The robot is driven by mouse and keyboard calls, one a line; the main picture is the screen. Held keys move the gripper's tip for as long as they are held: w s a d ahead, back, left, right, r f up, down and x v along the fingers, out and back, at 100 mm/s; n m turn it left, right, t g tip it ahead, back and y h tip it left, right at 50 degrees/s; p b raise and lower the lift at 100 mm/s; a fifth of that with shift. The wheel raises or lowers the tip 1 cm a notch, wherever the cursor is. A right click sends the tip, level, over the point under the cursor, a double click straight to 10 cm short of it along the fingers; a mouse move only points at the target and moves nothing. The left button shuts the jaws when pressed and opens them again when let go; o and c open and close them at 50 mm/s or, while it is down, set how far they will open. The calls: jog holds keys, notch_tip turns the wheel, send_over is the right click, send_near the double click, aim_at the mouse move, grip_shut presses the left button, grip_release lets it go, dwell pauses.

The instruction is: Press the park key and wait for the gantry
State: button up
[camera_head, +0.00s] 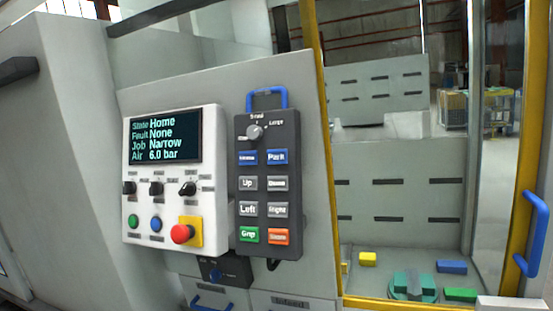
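The park key (277,157) is a blue key marked "Park" in the upper right of the dark grey pendant (269,130). The pendant hangs by a blue handle on the light grey machine front. Left of it a white panel (138,242) carries a screen (165,136) reading State Home, Fault None, Job Narrow, Air 6.0 bar. Below the screen are black knobs, a green button, a blue button and a red emergency stop (182,234). I cannot make out the gantry itself. My gripper is not in view, and nothing touches the keys.
A yellow-framed window (318,150) stands right of the pendant, with a blue door handle (533,233) at far right.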

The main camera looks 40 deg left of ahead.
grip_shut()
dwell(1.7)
